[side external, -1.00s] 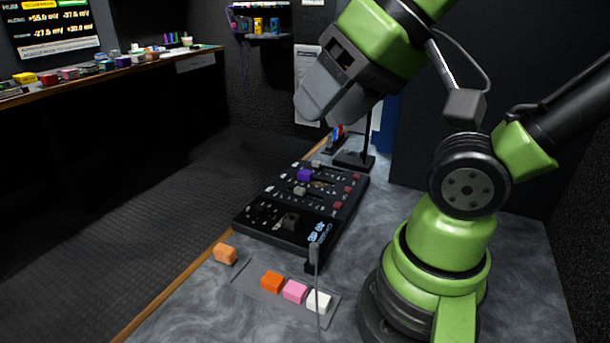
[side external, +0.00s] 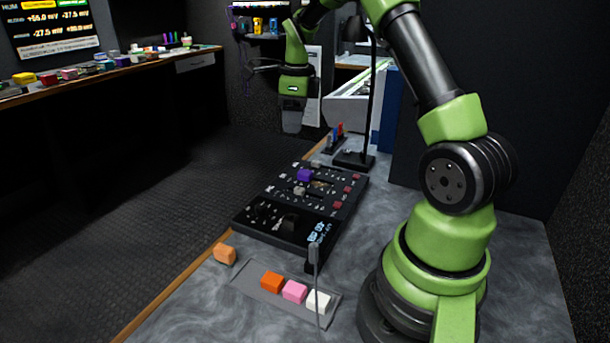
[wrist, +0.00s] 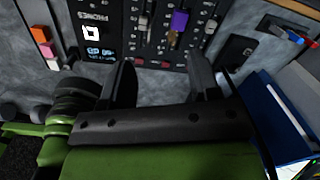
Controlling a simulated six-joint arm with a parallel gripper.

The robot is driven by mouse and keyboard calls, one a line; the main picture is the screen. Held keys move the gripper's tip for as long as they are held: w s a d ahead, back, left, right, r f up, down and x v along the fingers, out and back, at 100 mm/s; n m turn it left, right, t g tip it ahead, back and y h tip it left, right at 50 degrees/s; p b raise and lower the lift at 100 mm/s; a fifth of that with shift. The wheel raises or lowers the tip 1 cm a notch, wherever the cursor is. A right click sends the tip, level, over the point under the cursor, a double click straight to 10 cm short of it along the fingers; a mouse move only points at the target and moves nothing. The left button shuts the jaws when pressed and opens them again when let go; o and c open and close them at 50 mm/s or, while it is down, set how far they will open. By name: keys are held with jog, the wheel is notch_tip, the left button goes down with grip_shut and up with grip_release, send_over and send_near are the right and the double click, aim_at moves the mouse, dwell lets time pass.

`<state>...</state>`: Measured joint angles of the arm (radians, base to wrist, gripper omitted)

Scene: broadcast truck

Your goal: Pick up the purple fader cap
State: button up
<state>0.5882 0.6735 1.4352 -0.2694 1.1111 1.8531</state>
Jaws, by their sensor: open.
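The purple fader cap (side external: 305,175) sits on the black mixer panel (side external: 262,232), toward its far end. It also shows in the wrist view (wrist: 180,20), beyond my fingers and near the top of the picture. In the side view my gripper (side external: 292,122) points down, well above the bench and past the far end of the mixer. In the wrist view my gripper (wrist: 163,78) shows two dark fingers spread apart with nothing between them. The gripper is open and apart from the cap.
Orange (side external: 272,282), pink (side external: 294,291) and white (side external: 319,301) caps lie in a shallow tray (side external: 250,290). A light orange cap (side external: 225,253) lies near the bench edge. A lamp (side external: 354,158) and a pen holder (side external: 335,142) stand beyond the mixer.

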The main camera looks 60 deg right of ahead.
aim_at(305, 172)
jog(key=d+f+m, duration=0.1)
jog(key=f, duration=0.2)
jog(key=d+f+m, duration=0.2)
jog(key=f, duration=0.1)
jog(key=s+d+f+m+g, duration=0.1)
jog(key=f, duration=0.2)
jog(key=shift+d+f, duration=0.1)
jog(key=shift+d, duration=0.05)
jog(key=f, duration=0.6)
jog(key=shift+w+d+f, duration=0.1)
jog(key=shift+w+f, duration=0.1)
jog(key=shift+w, duration=0.05)
jog(key=c, duration=1)
